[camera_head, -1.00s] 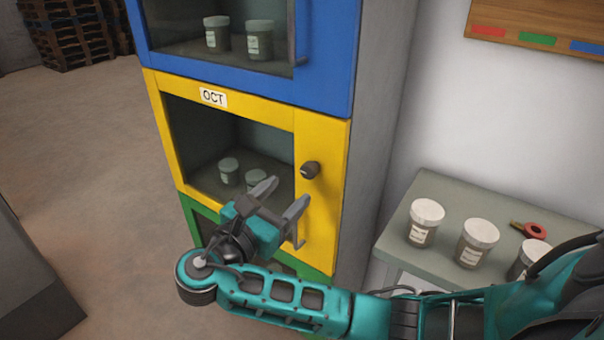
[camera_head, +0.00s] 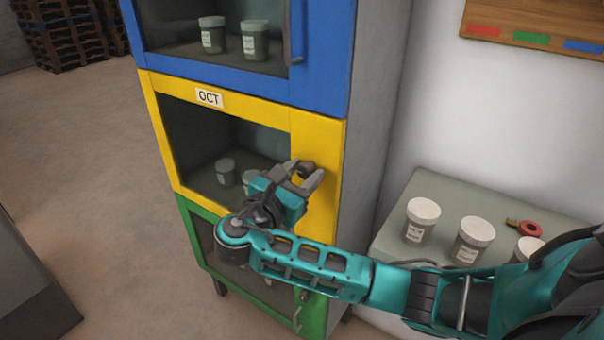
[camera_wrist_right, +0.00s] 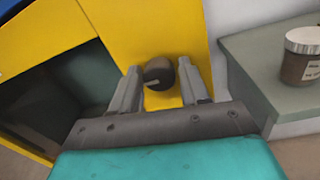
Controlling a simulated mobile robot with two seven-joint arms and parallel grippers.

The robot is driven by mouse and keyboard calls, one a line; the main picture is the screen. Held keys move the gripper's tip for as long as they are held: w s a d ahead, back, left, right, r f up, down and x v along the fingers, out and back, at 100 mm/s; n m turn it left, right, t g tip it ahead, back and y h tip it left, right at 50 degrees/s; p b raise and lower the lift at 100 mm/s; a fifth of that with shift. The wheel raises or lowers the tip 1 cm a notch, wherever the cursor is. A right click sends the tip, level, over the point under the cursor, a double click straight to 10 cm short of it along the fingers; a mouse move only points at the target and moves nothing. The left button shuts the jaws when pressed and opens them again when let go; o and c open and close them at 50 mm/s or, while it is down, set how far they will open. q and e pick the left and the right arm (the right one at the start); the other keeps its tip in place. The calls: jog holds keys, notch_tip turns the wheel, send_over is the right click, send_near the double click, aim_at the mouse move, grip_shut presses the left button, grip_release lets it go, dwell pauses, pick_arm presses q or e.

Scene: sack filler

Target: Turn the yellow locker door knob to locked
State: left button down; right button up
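The yellow locker door (camera_head: 318,135) is closed, with a window and an "OCT" label. Its dark round knob (camera_head: 306,168) is on the right side of the door. In the right wrist view the knob (camera_wrist_right: 159,73) has a light mark on its face, pointing to the lower left. My right gripper (camera_head: 306,174) is open at the knob, and its fingers partly hide it in the head view. In the wrist view the two fingers of the gripper (camera_wrist_right: 162,82) stand either side of the knob, with gaps visible. My left gripper is not in view.
A blue locker (camera_head: 325,62) is above and a green one (camera_head: 313,318) below. Jars show behind the windows. A grey-green table (camera_head: 405,181) at right holds several white-lidded jars and a red ring-shaped item (camera_head: 530,229). My right forearm passes in front of the table.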

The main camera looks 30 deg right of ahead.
jog(key=c, duration=0.7)
